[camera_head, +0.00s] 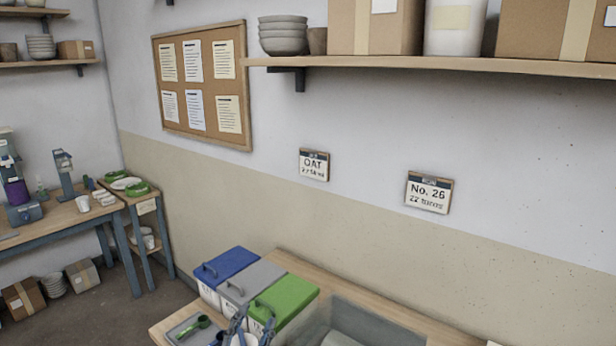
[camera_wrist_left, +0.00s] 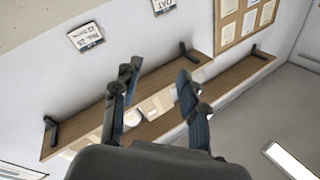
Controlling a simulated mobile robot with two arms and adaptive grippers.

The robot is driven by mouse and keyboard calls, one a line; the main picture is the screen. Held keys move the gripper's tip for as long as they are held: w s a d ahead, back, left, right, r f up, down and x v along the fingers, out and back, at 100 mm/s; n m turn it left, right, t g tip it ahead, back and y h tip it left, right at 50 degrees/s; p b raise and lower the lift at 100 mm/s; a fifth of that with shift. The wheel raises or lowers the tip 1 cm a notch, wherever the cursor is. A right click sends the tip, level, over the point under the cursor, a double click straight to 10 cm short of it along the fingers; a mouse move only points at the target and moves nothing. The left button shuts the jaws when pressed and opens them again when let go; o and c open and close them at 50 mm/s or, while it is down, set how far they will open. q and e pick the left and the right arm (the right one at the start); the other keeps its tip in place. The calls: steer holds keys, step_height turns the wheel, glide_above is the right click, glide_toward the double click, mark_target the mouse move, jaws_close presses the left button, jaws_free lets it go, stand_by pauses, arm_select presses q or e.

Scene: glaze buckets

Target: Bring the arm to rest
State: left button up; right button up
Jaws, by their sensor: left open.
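My left gripper (camera_head: 252,328) shows at the bottom edge of the head view, in front of the green-lidded bucket (camera_head: 284,296). Its two dark blue fingers are apart with nothing seen between them; the rest of the arm is cut off below. In the left wrist view the open fingers (camera_wrist_left: 158,78) stand in front of the wall and shelf, with the picture turned over. A blue-lidded bucket (camera_head: 228,264) and a grey-lidded bucket (camera_head: 251,282) stand in a row with the green one, lids on. My right gripper is not in view.
A grey basin (camera_head: 355,325) sits right of the buckets on the wooden counter (camera_head: 290,262). A tray (camera_head: 186,330) with a green scoop (camera_head: 196,327) lies at the counter's left end. A loaded shelf (camera_head: 430,66) crosses the wall above. Floor at left is partly free.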

arm_select(q)
steer(key=s+a+f+n+g+y, duration=0.65)
steer(key=s+a+f, duration=0.3)
steer(key=f, duration=0.45)
steer(key=s+a+f+g+h, duration=0.1)
steer(key=s+f+g, duration=0.3)
steer(key=s, duration=0.5)
steer(key=s+f+g+h, duration=0.1)
steer(key=s+f+g, duration=0.35)
steer(key=s, duration=0.45)
step_height(320, 180, down, 28)
steer(key=s+g+b, duration=0.2)
steer(key=b, duration=0.2)
steer(key=s+a+f+g+b, duration=0.1)
steer(key=s+a+f+b, duration=0.1)
steer(key=s+f, duration=1.5)
step_height(320, 180, down, 4)
steer(key=shift+a+r+b, duration=0.25)
steer(key=shift+a+b, duration=0.1)
steer(key=shift+a, duration=0.15)
